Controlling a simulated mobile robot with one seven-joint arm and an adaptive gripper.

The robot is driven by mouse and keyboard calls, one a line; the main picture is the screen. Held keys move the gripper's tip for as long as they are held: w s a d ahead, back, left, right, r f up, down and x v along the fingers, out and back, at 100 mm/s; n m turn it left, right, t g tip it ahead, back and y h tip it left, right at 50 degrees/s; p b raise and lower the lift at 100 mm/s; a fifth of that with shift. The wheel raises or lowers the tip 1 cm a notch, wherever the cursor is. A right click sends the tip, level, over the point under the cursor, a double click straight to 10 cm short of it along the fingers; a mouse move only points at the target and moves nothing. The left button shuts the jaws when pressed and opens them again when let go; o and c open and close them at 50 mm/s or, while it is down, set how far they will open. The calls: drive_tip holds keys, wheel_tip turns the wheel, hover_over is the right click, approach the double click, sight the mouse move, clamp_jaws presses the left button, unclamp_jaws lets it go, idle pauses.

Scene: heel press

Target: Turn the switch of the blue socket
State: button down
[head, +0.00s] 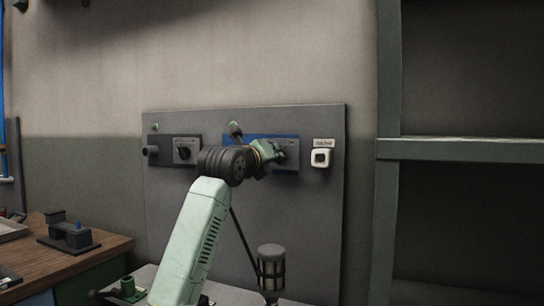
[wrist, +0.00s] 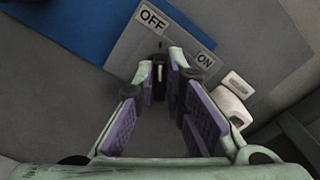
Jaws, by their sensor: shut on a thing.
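The blue socket (head: 238,138) is on the grey wall board, partly hidden behind my gripper (head: 278,153). Its blue plate (wrist: 72,28) fills the upper left of the wrist view. Beside it, a grey switch plate (wrist: 122,48) carries an OFF label (wrist: 152,19) and an ON label (wrist: 205,57). The dark switch knob (wrist: 159,86) sits between my fingertips, and my gripper (wrist: 167,72) is shut on it. Most of the knob is hidden by the fingers, so I cannot tell its exact setting.
A second socket with a dark switch (head: 183,150) is left of my wrist. A white boxed fixture (head: 321,157) is close to the right of my gripper. A wooden bench (head: 100,252) stands at lower left, and a shelf frame (head: 388,150) at right.

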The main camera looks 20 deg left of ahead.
drive_tip(key=c, duration=1.7)
unclamp_jaws()
drive_tip(key=shift+o, duration=0.2)
drive_tip(key=s, duration=1.2)
drive_tip(key=shift+a, duration=0.25)
